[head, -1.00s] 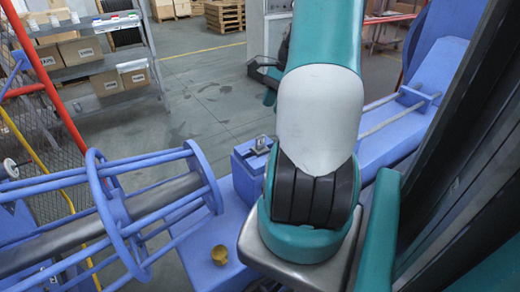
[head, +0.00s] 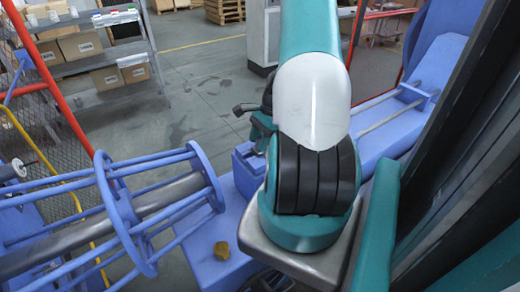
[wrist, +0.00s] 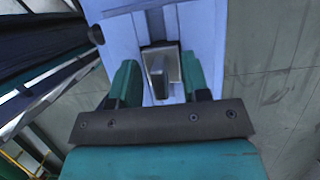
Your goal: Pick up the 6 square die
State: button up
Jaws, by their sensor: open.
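A small grey metal block, which looks like the die (wrist: 160,78), shows in the wrist view in a square recess on top of a blue block (wrist: 122,35). My gripper (wrist: 161,82) is open, with its teal fingers to the left and right of the grey block. I see a gap on each side, and I cannot tell how far above it the fingertips are. No marking is readable on the block. In the head view my arm hides the die, and only part of the blue block (head: 246,165) shows beside it.
A blue cage-like strander frame (head: 110,210) stands at the left. A small yellow object (head: 222,250) lies on the blue base (head: 205,235). A shelf with cardboard boxes (head: 80,50) is at the back left. Grey floor (head: 195,85) between is clear.

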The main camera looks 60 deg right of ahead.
grip_shut()
jog(key=shift+r, duration=0.1)
